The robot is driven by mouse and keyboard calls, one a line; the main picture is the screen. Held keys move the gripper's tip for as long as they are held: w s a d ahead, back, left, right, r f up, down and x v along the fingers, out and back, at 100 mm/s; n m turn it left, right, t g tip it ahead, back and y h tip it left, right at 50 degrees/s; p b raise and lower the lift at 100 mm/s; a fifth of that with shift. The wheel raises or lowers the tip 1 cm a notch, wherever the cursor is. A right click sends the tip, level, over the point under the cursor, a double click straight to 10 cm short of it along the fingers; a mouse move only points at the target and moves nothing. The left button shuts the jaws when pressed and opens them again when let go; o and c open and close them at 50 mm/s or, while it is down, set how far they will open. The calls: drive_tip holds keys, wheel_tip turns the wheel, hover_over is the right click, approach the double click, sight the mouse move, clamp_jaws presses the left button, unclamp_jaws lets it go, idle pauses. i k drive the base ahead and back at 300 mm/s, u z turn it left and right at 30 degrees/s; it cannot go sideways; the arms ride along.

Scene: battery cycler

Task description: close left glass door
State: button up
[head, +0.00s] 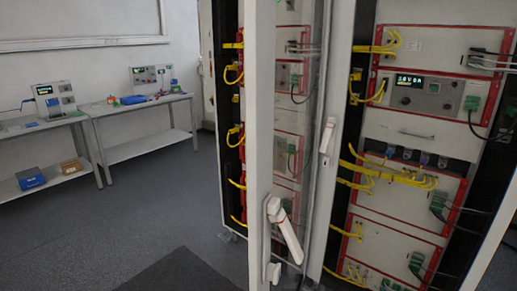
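The left glass door appears to be the tall white-framed panel whose near frame post (258,120) stands upright left of centre. It looks swung out from the rack, and rack units show through or past it. Another white handle (327,136) lies upright on the second white post (340,100) to the right. The door's hinge side cannot be made out clearly. My gripper is not in view.
Rack units (420,90) with red trim, yellow cables (400,178) and green connectors fill the right. A slanted pale edge (490,240) stands at far right. Benches (135,104) with instruments line the left wall. The grey floor (190,210) is open, with a dark mat (180,272) in front.

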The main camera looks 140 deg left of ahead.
sight(260, 17)
drive_tip(key=u, duration=4.25)
drive_tip(key=i, duration=1)
drive_tip(key=z, duration=0.05)
